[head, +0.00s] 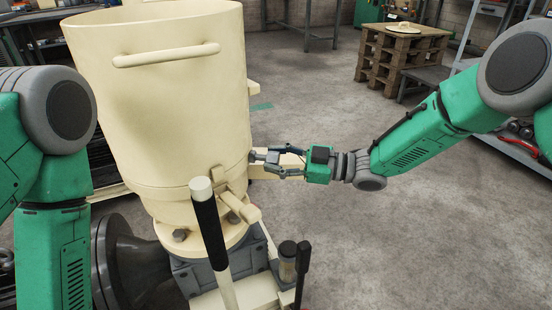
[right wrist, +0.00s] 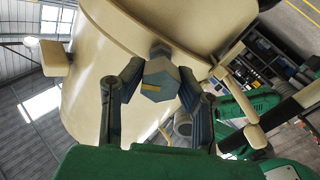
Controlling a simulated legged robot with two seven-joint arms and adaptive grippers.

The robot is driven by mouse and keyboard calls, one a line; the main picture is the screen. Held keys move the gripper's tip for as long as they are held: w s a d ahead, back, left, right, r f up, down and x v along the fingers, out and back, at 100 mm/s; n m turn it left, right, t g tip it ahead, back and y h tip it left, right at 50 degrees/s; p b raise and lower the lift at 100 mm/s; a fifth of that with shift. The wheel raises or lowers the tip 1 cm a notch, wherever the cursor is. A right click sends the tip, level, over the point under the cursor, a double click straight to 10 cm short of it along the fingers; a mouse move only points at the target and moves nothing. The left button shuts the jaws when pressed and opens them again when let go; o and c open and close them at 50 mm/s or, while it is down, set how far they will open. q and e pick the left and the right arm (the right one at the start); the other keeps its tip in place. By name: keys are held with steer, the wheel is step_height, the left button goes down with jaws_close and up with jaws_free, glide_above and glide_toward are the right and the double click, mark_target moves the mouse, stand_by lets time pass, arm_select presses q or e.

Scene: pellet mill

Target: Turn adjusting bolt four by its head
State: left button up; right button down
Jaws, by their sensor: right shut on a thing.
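The adjusting bolt's grey hexagonal head (right wrist: 160,80) faces me in the right wrist view, with a small yellow mark at its lower edge. It stands out from the side of the cream hopper (head: 160,100). My right gripper (head: 262,163) is at the hopper's right side, its two dark fingers closed on opposite sides of the head. In the head view the bolt head is not clearly visible behind the fingers. I cannot read which bolt number it is. My left arm stands at the left edge, and its gripper is out of view.
A cream bar with a black grip (head: 209,228) rises in front of the hopper. A cream block (head: 240,207) juts from the hopper's lower front. A short dark lever (head: 302,262) stands at the lower right. Open floor lies to the right, with a pallet stack (head: 397,58) behind.

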steer(key=shift+a+n, duration=0.1)
steer(key=shift+n, duration=0.9)
steer(key=c, duration=1.2)
jaws_free()
steer(key=v, duration=1.2)
steer(key=shift+w, duration=0.15)
